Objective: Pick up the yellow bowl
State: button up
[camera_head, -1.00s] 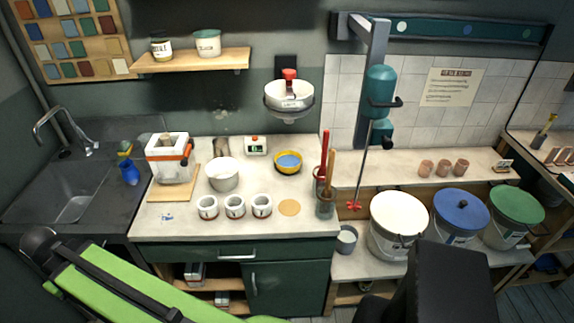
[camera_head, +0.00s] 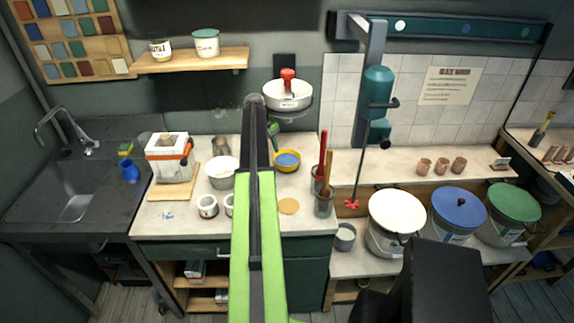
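The yellow bowl (camera_head: 288,169) sits upright on the pale worktop of the green cabinet, near its back right part. Its inside looks blue. My green and black arm rises from the bottom of the view and passes just left of the bowl. A small green and dark end part of my arm (camera_head: 274,136) shows just above and behind the bowl's left edge in the picture. My fingers cannot be made out there, and I cannot tell whether they are open or shut. No contact with the bowl is clear.
A white bowl (camera_head: 222,172) and white cups (camera_head: 207,206) stand left of my arm. Tools in a pot (camera_head: 324,203) stand right of the yellow bowl. A round tan disc (camera_head: 289,206) lies in front.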

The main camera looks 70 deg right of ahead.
jog(key=shift+b+x, duration=1.4)
jog(key=shift+x, duration=0.15)
jog(key=b+x, duration=0.4)
jog(key=shift+a+f, duration=0.1)
jog(key=shift+f, duration=0.2)
jog(key=shift+r, duration=0.2)
grip_shut()
